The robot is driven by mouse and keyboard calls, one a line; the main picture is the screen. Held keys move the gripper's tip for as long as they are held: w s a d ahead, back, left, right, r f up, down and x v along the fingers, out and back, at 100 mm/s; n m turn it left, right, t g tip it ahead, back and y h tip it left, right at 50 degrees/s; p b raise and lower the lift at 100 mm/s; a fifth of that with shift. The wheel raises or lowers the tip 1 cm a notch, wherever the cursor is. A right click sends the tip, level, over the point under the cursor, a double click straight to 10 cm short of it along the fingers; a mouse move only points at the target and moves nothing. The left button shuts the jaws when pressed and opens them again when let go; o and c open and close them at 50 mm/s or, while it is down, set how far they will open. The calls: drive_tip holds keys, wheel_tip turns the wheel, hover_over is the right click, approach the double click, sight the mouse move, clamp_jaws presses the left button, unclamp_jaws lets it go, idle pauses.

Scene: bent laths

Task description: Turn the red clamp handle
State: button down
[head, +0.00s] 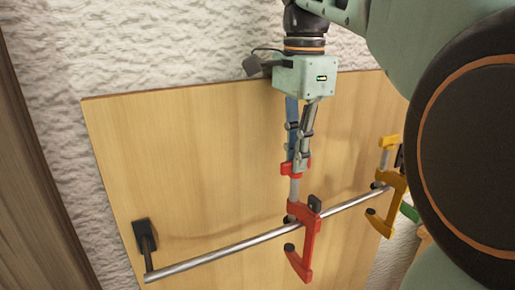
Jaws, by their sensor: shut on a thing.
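The red clamp (305,243) hangs on a metal rail in the head view, right of the middle. Its red handle (289,171) is at the top of a grey shaft above the red frame. My gripper (295,164) reaches down from above, and its fingers are shut on the red handle. The fingers partly hide the handle, so its exact turn angle is hard to tell.
The metal rail (222,251) runs across a wooden board (190,150), held by a black bracket (145,235) at the left. A yellow clamp (391,200) hangs farther right. Something green (409,212) shows beside it. My arm hides the right side.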

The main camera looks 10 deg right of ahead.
drive_tip(key=shift+f, duration=0.1)
drive_tip(key=c, duration=2)
unclamp_jaws()
drive_tip(key=shift+c, duration=0.2)
wheel_tip(320, 180, up, 6)
drive_tip(key=shift+r, duration=0.8)
